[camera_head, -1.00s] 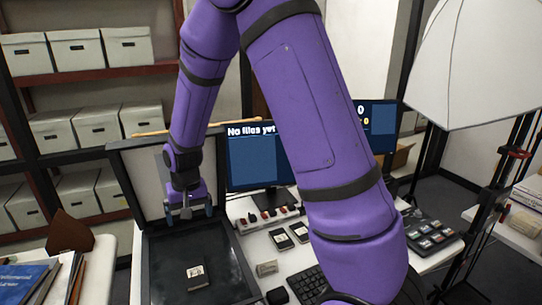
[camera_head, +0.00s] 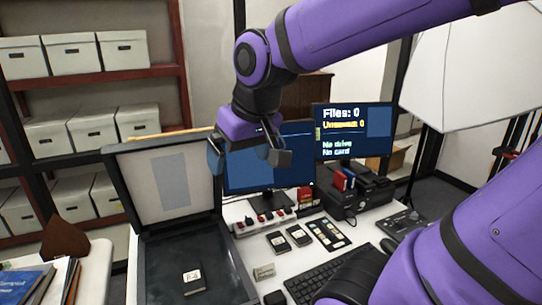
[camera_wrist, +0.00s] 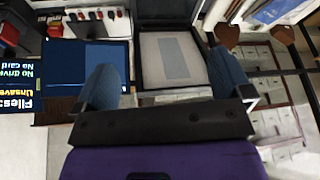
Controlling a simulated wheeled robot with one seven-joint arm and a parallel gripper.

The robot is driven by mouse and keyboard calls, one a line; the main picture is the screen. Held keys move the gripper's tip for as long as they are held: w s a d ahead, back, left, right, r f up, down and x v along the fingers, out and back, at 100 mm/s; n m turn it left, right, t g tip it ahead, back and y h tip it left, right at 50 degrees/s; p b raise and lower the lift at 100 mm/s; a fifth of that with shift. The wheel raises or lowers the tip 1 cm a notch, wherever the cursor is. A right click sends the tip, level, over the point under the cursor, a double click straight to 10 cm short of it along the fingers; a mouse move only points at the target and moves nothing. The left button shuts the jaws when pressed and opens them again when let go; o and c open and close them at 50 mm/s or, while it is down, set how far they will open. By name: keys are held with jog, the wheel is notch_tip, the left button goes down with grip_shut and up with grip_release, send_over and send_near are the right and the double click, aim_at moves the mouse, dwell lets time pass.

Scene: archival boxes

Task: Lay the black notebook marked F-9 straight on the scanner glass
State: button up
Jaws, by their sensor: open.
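A small black notebook with a white label (camera_head: 193,279) lies on the dark scanner glass (camera_head: 165,258). It looks roughly straight, slightly turned; its marking is too small to read. The scanner lid (camera_head: 165,180) stands open behind the glass. My gripper (camera_head: 247,162) is open and empty, raised above and behind the scanner, in front of the left monitor. In the wrist view my gripper's two fingers (camera_wrist: 168,85) are spread apart with nothing between them, and the lid (camera_wrist: 173,58) shows beyond.
Two small dark notebooks or drives (camera_head: 289,238) lie right of the scanner, near a power strip (camera_head: 265,223) and a keyboard (camera_head: 325,277). Two monitors (camera_head: 354,130) stand behind; one reads "Files: 0". A white softbox (camera_head: 475,75) is at right. Papers and books (camera_head: 30,280) lie at left.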

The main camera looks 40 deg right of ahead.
jog(key=s+r, duration=0.1)
jog(key=s, duration=0.6)
jog(key=shift+d+r+n+t, duration=0.3)
jog(key=shift+d+r+t, duration=0.05)
jog(key=shift+d+t, duration=0.1)
dwell(0.8)
